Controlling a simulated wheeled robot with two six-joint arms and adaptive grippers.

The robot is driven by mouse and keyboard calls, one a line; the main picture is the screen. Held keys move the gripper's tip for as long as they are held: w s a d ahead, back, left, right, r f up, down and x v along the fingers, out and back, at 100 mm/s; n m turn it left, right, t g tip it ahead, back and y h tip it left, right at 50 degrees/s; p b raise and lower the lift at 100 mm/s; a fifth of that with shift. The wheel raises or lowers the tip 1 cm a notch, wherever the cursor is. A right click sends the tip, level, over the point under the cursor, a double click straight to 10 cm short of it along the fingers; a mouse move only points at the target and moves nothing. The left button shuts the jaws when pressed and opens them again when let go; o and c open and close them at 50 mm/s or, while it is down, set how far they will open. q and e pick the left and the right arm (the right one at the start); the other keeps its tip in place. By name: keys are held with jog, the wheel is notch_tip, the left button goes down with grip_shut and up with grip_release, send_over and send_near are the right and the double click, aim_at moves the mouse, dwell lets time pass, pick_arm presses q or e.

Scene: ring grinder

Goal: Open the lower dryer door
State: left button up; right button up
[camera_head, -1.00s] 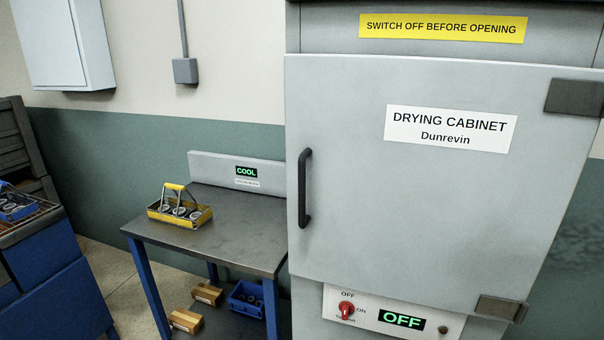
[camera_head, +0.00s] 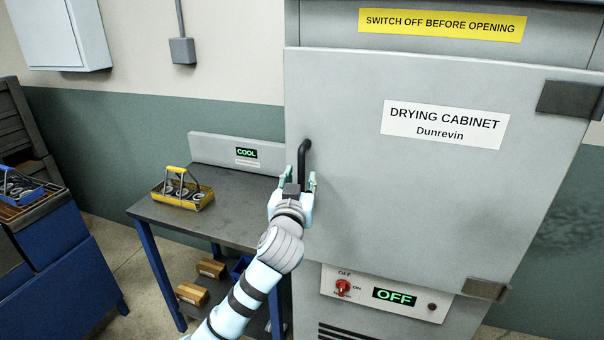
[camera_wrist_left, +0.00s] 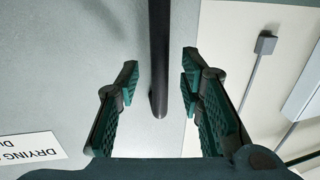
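The grey drying cabinet door (camera_head: 400,200) is closed, with a black vertical bar handle (camera_head: 305,151) near its left edge. My left gripper (camera_head: 301,183) is at the lower part of the handle. In the left wrist view the black handle (camera_wrist_left: 159,60) runs between the two green-padded fingers (camera_wrist_left: 160,80), which stand open on either side with gaps to the bar. The control panel (camera_head: 385,294) below the door reads OFF, with a red knob (camera_head: 343,287). My right gripper is not in view.
A metal table (camera_head: 200,225) with a yellow carrier (camera_head: 183,190) of round parts and a COOL sign (camera_head: 246,153) stands left of the cabinet. Wooden blocks (camera_head: 192,293) lie on its lower shelf. A blue bench (camera_head: 65,260) is at far left.

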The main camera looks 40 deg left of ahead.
pick_arm(q)
jog(key=shift+x, duration=1.4)
jog(key=shift+c, duration=0.6)
grip_shut()
